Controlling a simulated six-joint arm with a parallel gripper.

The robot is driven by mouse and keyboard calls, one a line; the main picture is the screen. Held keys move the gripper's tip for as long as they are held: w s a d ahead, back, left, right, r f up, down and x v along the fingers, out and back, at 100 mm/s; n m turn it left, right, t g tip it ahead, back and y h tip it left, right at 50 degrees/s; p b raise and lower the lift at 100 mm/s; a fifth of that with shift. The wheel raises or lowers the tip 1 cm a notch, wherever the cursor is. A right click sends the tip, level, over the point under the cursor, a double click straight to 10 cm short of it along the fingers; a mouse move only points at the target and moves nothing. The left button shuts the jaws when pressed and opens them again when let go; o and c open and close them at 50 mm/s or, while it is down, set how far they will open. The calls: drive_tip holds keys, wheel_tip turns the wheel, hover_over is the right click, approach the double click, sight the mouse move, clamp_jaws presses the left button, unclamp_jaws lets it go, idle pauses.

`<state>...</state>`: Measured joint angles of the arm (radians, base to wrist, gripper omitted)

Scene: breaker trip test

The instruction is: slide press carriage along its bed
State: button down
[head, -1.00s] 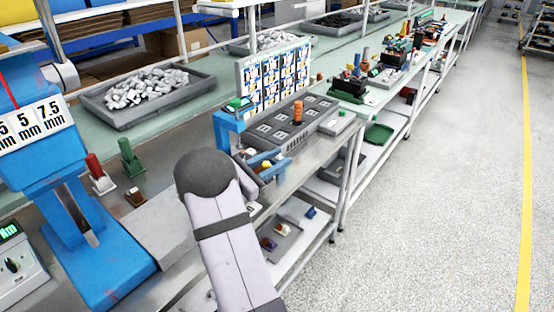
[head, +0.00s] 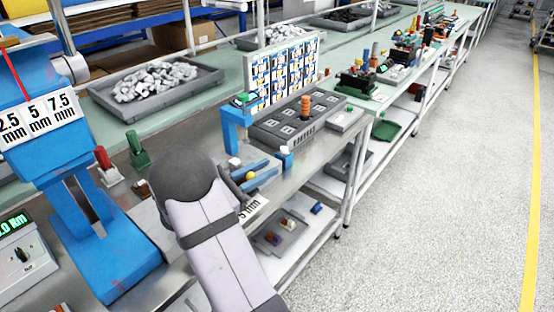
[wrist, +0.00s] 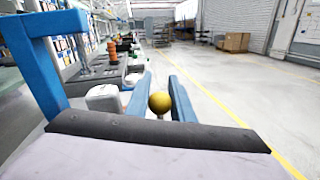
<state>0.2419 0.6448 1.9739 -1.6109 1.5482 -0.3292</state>
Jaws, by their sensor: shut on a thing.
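A yellow ball knob (wrist: 160,103) stands between the two blue fingers of my gripper (wrist: 159,98) in the wrist view. My gripper is shut on it. The knob (head: 250,176) also shows in the head view, just past my grey wrist, beside a blue bar at the bench's front edge. It appears to be the handle of the press carriage. The carriage body and most of its bed are hidden by my arm. A blue arch-shaped frame (head: 237,122) stands behind it, and fills the left of the wrist view (wrist: 40,62). A white "mm" label (head: 253,209) shows beside my wrist.
A blue press-like stand (head: 95,225) with a millimetre scale is at left. A grey block with square sockets (head: 268,128) and an orange cylinder (head: 306,108) stands behind. The floor at right is clear.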

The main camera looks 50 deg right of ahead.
drive_tip(key=a+p, duration=0.1)
drive_tip(key=a, duration=1.2)
drive_tip(key=c, duration=1.8)
unclamp_jaws()
drive_tip(key=shift+a, duration=0.1)
drive_tip(key=a, duration=0.3)
drive_tip(key=w+a+b, duration=0.1)
drive_tip(key=a, duration=0.3)
drive_tip(key=shift+w, duration=0.2)
drive_tip(key=shift+a, duration=0.1)
